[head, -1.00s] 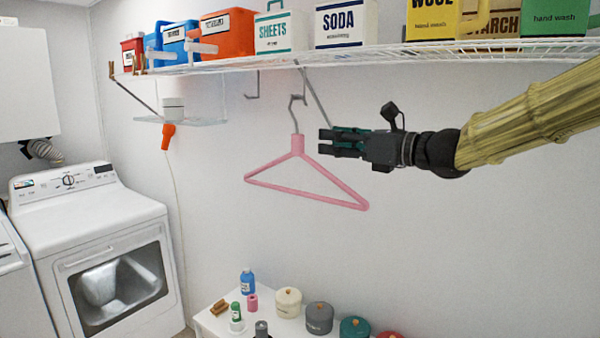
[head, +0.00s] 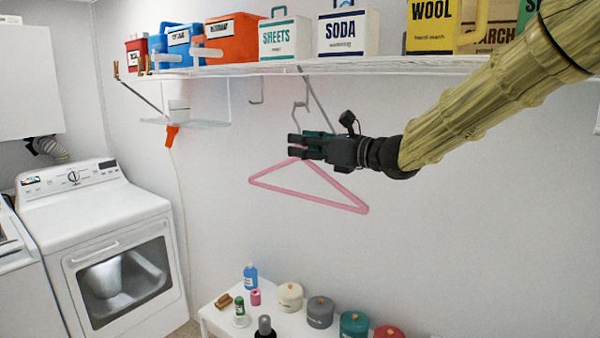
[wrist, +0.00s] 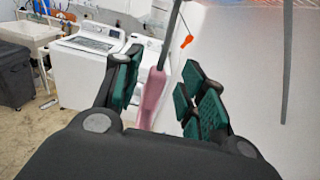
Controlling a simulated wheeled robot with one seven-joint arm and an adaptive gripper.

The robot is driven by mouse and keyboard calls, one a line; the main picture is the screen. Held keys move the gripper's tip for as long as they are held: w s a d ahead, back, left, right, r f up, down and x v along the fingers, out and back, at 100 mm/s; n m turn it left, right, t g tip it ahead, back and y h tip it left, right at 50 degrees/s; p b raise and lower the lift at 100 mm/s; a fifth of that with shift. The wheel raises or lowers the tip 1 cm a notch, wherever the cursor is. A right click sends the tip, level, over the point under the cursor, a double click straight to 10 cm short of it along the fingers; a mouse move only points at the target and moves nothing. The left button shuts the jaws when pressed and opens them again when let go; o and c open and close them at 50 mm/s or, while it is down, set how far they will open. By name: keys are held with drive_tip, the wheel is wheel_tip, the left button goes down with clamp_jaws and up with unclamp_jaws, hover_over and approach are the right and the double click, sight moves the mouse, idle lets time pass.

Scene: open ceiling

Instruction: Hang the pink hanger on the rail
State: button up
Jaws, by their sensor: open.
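The pink hanger (head: 330,202) is upright in front of the white wall, its grey hook (head: 300,105) below the wire shelf. Whether the hook touches a support is unclear. My gripper (head: 293,146) is open at the hanger's neck, covering the neck in the head view. In the wrist view the pink neck (wrist: 152,96) stands between my spread fingers, with visible space to the right finger. The white wire front rail of the shelf (head: 240,73) runs above the hook.
A diagonal grey brace (head: 320,101) stands just right of the hook. Boxes, including the soda box (head: 345,34), line the shelf. A white table (head: 215,316) with several jars and bottles is below.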

drive_tip(key=shift+a+r, duration=0.3)
drive_tip(key=shift+a, duration=0.2)
drive_tip(key=shift+w+f, duration=0.15)
drive_tip(key=shift+w, duration=0.1)
drive_tip(key=shift+s, duration=0.1)
clamp_jaws()
